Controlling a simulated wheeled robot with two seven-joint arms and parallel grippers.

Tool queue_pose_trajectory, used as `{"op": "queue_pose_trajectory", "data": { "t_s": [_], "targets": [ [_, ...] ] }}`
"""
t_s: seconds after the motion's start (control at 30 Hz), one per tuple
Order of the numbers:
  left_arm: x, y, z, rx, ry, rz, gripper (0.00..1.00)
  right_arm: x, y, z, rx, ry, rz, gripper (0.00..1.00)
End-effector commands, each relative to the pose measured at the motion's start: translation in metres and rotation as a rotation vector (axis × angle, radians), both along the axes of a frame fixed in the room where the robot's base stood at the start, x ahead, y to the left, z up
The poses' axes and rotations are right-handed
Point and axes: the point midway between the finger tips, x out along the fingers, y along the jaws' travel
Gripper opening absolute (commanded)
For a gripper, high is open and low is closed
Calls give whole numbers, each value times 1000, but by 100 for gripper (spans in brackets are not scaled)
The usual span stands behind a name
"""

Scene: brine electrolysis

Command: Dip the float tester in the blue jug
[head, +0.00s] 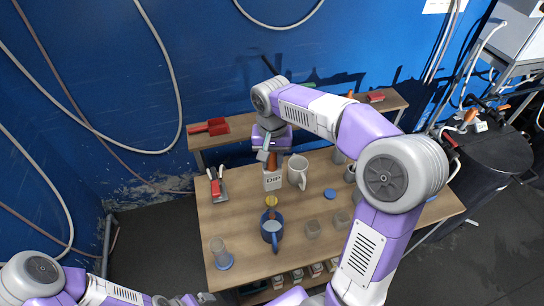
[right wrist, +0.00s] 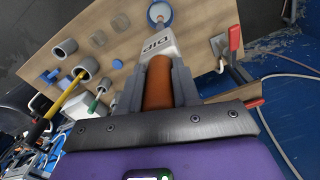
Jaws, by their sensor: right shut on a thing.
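My right gripper (head: 268,152) is shut on the orange handle (right wrist: 158,84) of the float tester. The tester's white plate marked DIP (head: 273,181) hangs below the fingers, and it also shows in the right wrist view (right wrist: 156,47). A yellow part (head: 271,202) shows below the plate, at the far rim of the blue jug (head: 273,236). The jug stands on the wooden table; its round mouth shows at the top of the right wrist view (right wrist: 151,13). I cannot tell whether the tester's lower end is inside the jug. My left gripper (head: 200,298) is small and partly cut off at the bottom edge.
A white mug (head: 298,172) stands close right of the tester. A red-handled tool (head: 215,187) is at the table's left edge. A shelf (head: 240,126) runs behind.

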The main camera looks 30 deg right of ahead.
Motion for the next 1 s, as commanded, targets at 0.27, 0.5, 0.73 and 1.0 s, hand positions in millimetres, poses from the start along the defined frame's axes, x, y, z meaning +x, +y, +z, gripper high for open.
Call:
{"op": "queue_pose_trajectory", "data": {
  "t_s": [0.27, 0.5, 0.73, 1.0],
  "targets": [
    [0, 0, -17, 0, 0, 0, 93, 0, 0, -19, 0, -1, 0, 0],
    [0, 0, -28, 0, 0, 0, 93, 0, 0, -33, 0, -1, 0, 0],
    [0, 0, -38, 0, 0, 0, 93, 0, 0, -47, 0, 0, 0, 0],
    [0, 0, -51, 0, 0, 0, 93, 0, 0, -63, 0, -1, 0, 0]
  ]
}}
